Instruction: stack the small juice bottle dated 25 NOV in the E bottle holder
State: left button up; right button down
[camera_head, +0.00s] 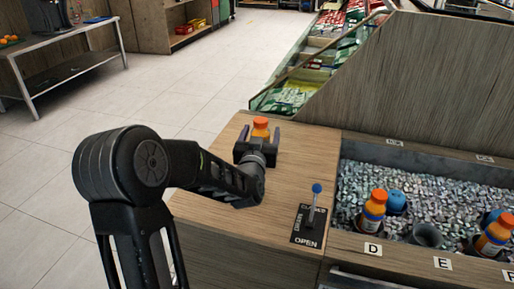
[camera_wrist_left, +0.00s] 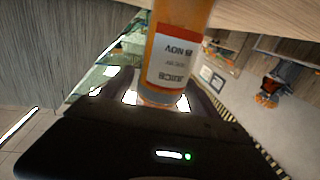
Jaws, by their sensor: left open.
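A small orange juice bottle (camera_head: 261,127) with an orange cap stands on the wooden counter. My left gripper (camera_head: 258,138) is open, with its two fingers on either side of the bottle. In the left wrist view the bottle (camera_wrist_left: 176,50) appears between the open fingers, its white label showing JUICE and NOV upside down; I cannot read the day surely. The E bottle holder (camera_head: 425,235) is a dark round cup in the bin behind the E label (camera_head: 442,263), and looks empty. My right gripper is not in view.
An orange bottle (camera_head: 373,210) stands behind the D label (camera_head: 373,249); another (camera_head: 494,236) leans at the right, toward the F label. A blue round object (camera_head: 396,202) lies beside the D bottle. A blue-knobbed lever (camera_head: 313,207) stands between the gripper and the ice-like bin (camera_head: 350,185).

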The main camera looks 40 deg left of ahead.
pick_arm(q)
jog(key=v, duration=1)
jog(key=shift+s+d+b, duration=0.15)
jog(key=shift+s+b, duration=0.1)
jog(key=shift+b, duration=0.15)
jog(key=shift+o, duration=0.5)
